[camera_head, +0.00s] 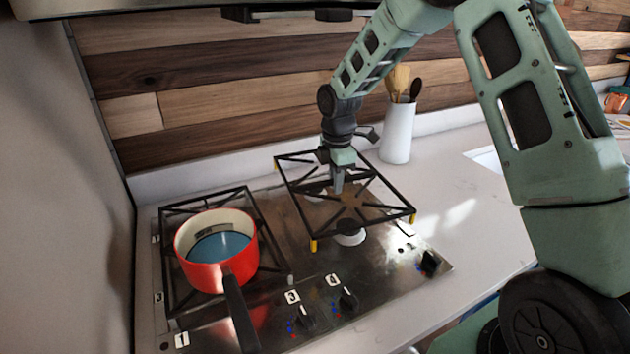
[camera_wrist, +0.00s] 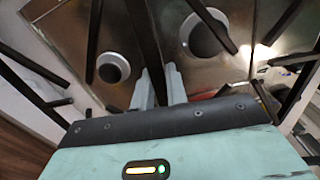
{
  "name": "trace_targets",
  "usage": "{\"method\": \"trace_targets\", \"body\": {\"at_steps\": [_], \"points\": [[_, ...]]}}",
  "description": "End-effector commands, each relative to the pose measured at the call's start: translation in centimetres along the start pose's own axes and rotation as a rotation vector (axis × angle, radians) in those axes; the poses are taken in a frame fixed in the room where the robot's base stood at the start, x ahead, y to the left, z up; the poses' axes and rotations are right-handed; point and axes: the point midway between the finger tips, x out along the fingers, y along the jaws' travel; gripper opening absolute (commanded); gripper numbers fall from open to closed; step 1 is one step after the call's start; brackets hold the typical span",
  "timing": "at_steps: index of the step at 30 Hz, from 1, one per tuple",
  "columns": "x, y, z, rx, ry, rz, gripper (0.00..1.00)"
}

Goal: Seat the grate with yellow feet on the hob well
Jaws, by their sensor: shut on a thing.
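The black grate with yellow feet (camera_head: 385,207) is held above the right half of the steel hob in the head view. Yellow feet show at its front and right corners and at its back left. My gripper (camera_head: 338,184) is shut on a bar of the grate near its middle. In the wrist view my gripper's fingers (camera_wrist: 158,88) pinch a dark bar of the grate (camera_wrist: 146,40). The hob well (camera_head: 300,236) lies below, with pale round burners; one burner (camera_head: 349,237) shows under the grate. The feet look clear of the hob; the exact gap is hard to tell.
A second black grate (camera_head: 178,212) sits on the hob's left half, with a red pot (camera_head: 203,274) on it, its handle pointing forward. Knobs (camera_head: 347,299) line the front. A white utensil crock (camera_head: 397,132) stands behind, right. Counter (camera_head: 470,215) to the right is clear.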

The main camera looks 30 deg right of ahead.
Motion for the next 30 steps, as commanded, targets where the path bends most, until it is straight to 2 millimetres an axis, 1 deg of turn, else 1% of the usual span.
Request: {"method": "trace_targets", "body": {"at_steps": [4, 11, 17, 27, 30], "points": [[-0.4, 0.5, 0.2, -0.090, 0.001, 0.003, 0.00], [-0.1, 0.6, 0.2, -0.121, 0.001, 0.001, 0.00], [1.1, 0.6, 0.2, -0.120, 0.001, 0.001, 0.00], [4.2, 0.5, 0.2, -0.120, 0.000, 0.001, 0.00], [4.7, 0.5, 0.2, -0.119, 0.000, 0.000, 0.00]]}}
